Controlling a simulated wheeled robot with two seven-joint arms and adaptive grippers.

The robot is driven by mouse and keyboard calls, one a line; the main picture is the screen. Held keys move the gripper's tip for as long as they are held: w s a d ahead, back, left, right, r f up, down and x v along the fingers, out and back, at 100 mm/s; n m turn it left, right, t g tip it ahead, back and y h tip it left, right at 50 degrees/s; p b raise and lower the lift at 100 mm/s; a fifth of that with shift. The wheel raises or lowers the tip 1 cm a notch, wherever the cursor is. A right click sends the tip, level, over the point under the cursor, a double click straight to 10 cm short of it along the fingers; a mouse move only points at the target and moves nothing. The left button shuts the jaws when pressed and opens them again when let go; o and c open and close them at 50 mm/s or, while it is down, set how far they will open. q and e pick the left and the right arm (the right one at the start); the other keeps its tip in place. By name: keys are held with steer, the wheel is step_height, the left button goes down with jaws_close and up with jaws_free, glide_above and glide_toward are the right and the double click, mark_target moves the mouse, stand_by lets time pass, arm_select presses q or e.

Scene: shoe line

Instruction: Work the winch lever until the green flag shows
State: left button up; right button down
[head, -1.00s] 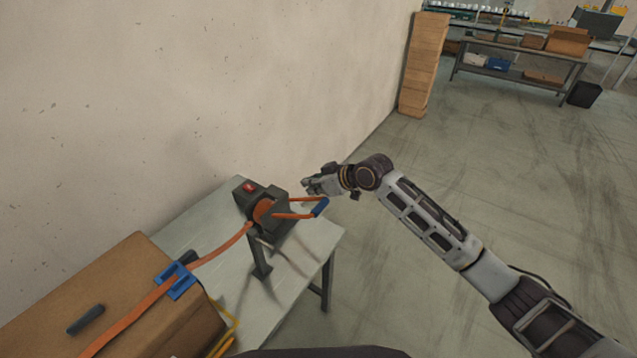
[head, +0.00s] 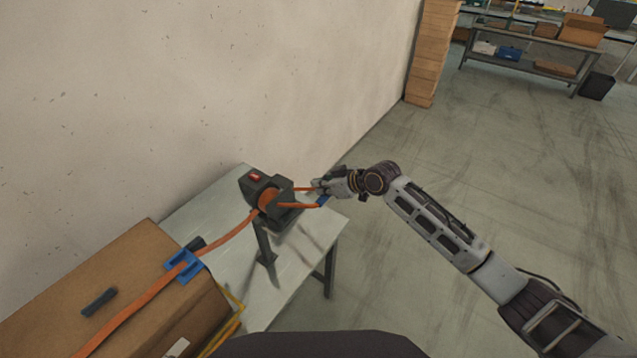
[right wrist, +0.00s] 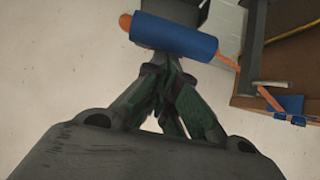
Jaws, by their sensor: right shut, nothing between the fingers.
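The winch (head: 285,213) is a dark block on a post at the table's far end. Its orange lever (head: 299,206) sticks out to the right and ends in a blue grip (head: 323,200). The flag window (head: 255,177) on top shows red; no green is visible. My right gripper (head: 317,186) is shut and empty, right at the lever's end. In the right wrist view the blue grip (right wrist: 175,35) lies just beyond the closed fingertips (right wrist: 163,62); I cannot tell whether they touch it. My left gripper is out of view.
An orange strap (head: 228,238) runs from the winch through a blue corner guard (head: 183,267) over a brown box (head: 140,290). The grey table (head: 215,215) stands close to the wall (head: 200,90). Open floor (head: 510,190) lies to the right.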

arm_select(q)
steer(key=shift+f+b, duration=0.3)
arm_select(e)
steer(key=shift+s+d+f, duration=0.1)
steer(key=shift+f, duration=0.1)
